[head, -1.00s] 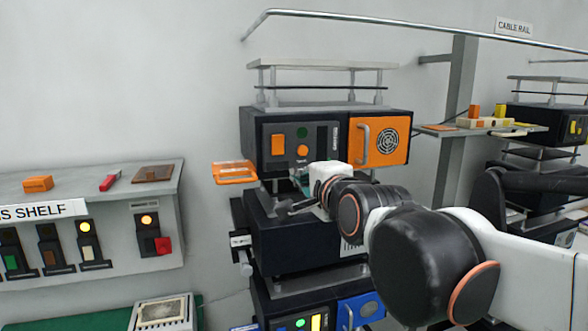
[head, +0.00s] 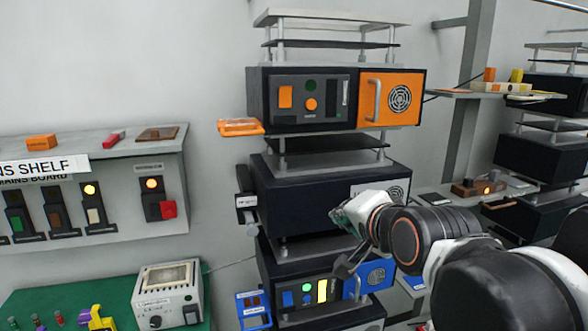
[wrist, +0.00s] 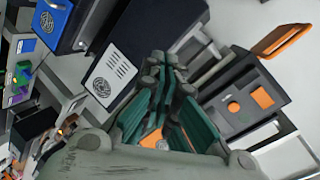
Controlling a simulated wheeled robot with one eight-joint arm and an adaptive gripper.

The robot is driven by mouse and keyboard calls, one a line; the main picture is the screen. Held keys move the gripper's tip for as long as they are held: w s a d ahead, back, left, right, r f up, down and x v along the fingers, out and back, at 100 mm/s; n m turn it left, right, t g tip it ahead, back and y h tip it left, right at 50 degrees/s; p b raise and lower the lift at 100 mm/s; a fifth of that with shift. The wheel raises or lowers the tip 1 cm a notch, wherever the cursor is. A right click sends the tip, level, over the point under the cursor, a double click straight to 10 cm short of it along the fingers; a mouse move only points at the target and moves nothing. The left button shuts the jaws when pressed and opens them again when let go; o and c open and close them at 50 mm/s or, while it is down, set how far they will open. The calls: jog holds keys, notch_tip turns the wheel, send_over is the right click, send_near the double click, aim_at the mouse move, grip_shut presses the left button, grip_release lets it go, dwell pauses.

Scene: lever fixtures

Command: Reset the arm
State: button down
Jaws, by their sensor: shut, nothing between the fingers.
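My arm comes in from the lower right of the head view. My gripper (head: 345,240) hangs in front of the stacked black units, between the plain middle box and the blue-fronted unit. In the wrist view my gripper (wrist: 165,100) shows green finger pads close together, with nothing between them. It appears apart from the boxes. The wrist hides part of the middle black box (head: 310,200).
The rack's top unit has an orange door (head: 390,98); the lower unit has a blue door (head: 372,278). An orange tray (head: 240,127) juts out left. A switch shelf (head: 100,150) and a green table (head: 70,290) stand left. Another rack (head: 545,150) stands right.

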jog(key=s+d+f+n+g+h+b, duration=0.1)
jog(key=s+d+f+n+g+b, duration=0.1)
jog(key=f, duration=0.8)
jog(key=s+d+f+n+g+h+b, duration=0.1)
jog(key=s+d+f+n+b, duration=0.3)
jog(key=s+f, duration=0.5)
jog(key=s+d+f+n+g+b, duration=0.3)
jog(key=f+b, duration=0.4)
jog(key=f, duration=0.6)
jog(key=s+d, duration=0.1)
jog(key=s, duration=0.1)
jog(key=shift+s+f+n+h, duration=0.15)
jog(key=shift+s+n+h, duration=0.15)
jog(key=shift+n+h, duration=0.1)
